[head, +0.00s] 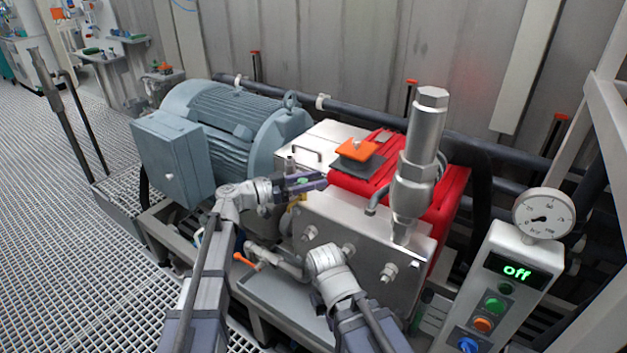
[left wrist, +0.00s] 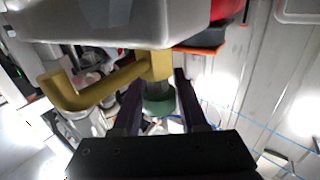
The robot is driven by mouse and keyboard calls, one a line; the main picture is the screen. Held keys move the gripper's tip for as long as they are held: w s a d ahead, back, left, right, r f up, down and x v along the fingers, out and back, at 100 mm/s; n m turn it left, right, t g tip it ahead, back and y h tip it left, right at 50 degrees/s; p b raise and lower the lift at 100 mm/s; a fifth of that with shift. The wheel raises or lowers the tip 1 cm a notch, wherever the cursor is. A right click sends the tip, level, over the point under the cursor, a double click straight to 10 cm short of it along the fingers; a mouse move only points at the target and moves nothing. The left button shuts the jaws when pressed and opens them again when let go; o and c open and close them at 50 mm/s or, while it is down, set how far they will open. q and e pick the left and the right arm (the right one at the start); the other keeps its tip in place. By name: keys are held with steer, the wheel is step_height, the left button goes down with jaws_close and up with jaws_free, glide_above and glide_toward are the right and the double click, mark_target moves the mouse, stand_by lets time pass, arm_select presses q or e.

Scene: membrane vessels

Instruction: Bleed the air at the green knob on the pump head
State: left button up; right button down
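A blue-grey motor (head: 235,115) stands at left. A red housing (head: 450,205) and a tall steel valve (head: 418,150) stand at right. An orange-handled lever (head: 243,260) sticks out low in front. The control box (head: 500,285) reads "off", below a gauge (head: 543,215).

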mark_target(304, 179)
arm_select(q)
jaws_close()
steer(key=shift+n+t, duration=0.3)
steer(key=shift+t, duration=0.1)
steer(key=n+t+y, duration=0.2)
steer(key=shift+a+t, duration=0.15)
steer(key=shift+t, duration=0.25)
steer(key=n+t+y, duration=0.2)
steer(key=w+n+t+y, duration=0.1)
steer(key=t, duration=0.1)
steer(key=shift+a+n+y, duration=0.3)
steer(key=n+t+y, duration=0.2)
steer(key=y, duration=0.1)
steer(key=n+y, duration=0.1)
steer(key=shift+w+a+t, duration=0.3)
steer(key=shift+a+t, duration=0.05)
steer(key=shift+t, duration=0.05)
steer(key=shift+w+a+n+t+y, duration=0.15)
steer(key=shift+n+t+y, duration=0.1)
steer(key=shift+n+y, duration=0.5)
steer(key=shift+a+n+t+y, duration=0.2)
steer(key=shift+n+y, duration=0.25)
steer(key=shift+y, duration=0.9)
steer(key=shift+o, duration=2.3)
jaws_free()
